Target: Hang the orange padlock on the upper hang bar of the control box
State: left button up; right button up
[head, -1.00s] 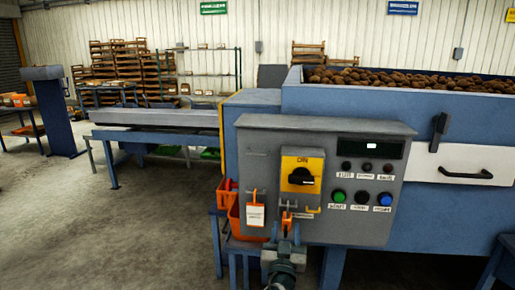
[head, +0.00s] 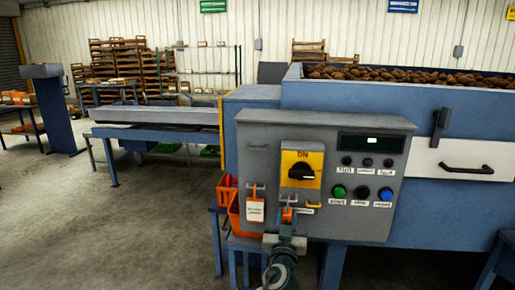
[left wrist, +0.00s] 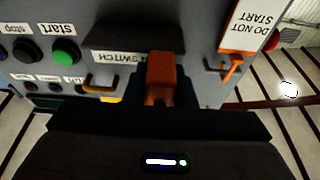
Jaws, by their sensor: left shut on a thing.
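The orange padlock (head: 288,215) is at the lower front of the grey control box (head: 220,200), below the yellow ON switch plate. My left gripper (head: 286,232) is shut on it; the padlock also shows between the fingers in the left wrist view (left wrist: 160,75). I cannot tell whether its shackle touches anything. A small grey bar (head: 257,147) is on the box's upper left and looks empty. A white tag (head: 255,209) hangs on a hook left of the padlock. A yellow hook (head: 314,205) is to its right. My right gripper is not in view.
The black rotary switch (head: 301,172) and several push buttons (head: 361,193) stick out from the box front. An orange bin (head: 236,222) stands at the box's left edge. Open floor (head: 140,230) lies to the left.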

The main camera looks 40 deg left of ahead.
pick_arm(q)
jog(key=shift+r, duration=0.2)
jog(key=shift+r+p, duration=0.6)
jog(key=shift+r, duration=0.3)
jog(key=shift+s+d+f, duration=0.1)
jog(key=shift+s+d, duration=0.2)
jog(key=shift+s, duration=0.15)
jog(key=s+d+b, duration=0.1)
jog(key=s+d, duration=0.3)
jog(key=s, duration=0.2)
jog(key=shift+s, duration=0.4)
